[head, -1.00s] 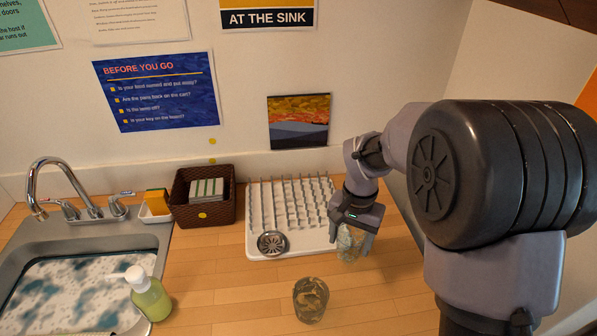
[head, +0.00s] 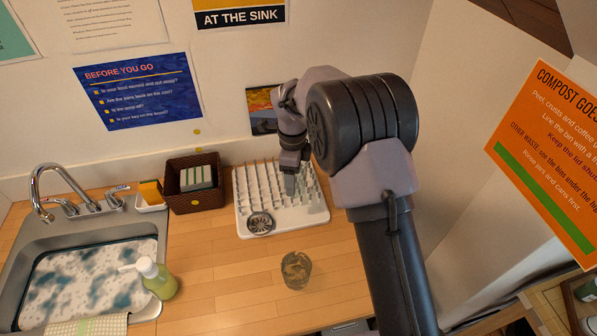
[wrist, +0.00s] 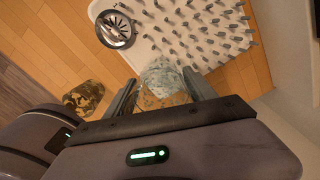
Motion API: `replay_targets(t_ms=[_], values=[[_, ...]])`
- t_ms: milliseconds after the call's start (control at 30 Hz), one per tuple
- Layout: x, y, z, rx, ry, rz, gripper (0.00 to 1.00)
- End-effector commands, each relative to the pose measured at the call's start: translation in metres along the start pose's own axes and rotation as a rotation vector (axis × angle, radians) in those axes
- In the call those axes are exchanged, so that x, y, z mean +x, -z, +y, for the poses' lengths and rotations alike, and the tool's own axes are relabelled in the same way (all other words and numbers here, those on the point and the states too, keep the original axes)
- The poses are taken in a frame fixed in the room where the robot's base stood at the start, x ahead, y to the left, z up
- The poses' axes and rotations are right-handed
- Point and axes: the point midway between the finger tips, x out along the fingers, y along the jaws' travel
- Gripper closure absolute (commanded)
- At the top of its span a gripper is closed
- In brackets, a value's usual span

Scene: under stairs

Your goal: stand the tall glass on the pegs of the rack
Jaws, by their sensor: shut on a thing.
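My gripper (wrist: 163,95) is shut on a clear glass with a pale blue-green pattern (wrist: 163,78), seen between its two fingers in the wrist view. In the head view my gripper (head: 290,184) is over the white peg rack (head: 254,232), at its middle to right part. The held glass is not clearly made out there, as my fingers and the pegs crowd it. In the wrist view the glass overlaps the near edge of the rack (wrist: 150,47). I cannot tell whether it touches any pegs.
A round metal strainer (head: 260,223) lies on the rack's front left corner. A brown patterned tumbler (head: 296,270) stands on the counter in front. A dark basket (head: 194,205), sink (head: 28,238) and soap bottle (head: 157,279) are to the left. The front counter is mostly clear.

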Motion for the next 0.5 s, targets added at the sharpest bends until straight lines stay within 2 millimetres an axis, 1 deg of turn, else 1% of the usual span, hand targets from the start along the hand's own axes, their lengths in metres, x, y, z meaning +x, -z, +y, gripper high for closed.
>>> replay_targets(t_ms=[33, 100, 267, 400, 433, 500], values=[[0.001, 0.002, -0.014, 0.002, 0.001, 0.000, 1.00], [0.002, 0.005, -0.028, 0.000, 0.000, 0.000, 1.00], [0.004, 0.009, -0.048, 0.000, 0.001, 0.000, 1.00], [0.034, 0.008, -0.046, -0.003, -0.003, 0.001, 1.00], [0.038, 0.008, -0.046, -0.003, -0.002, 0.001, 1.00], [0.040, 0.008, -0.047, -0.003, 0.001, 0.000, 1.00]])
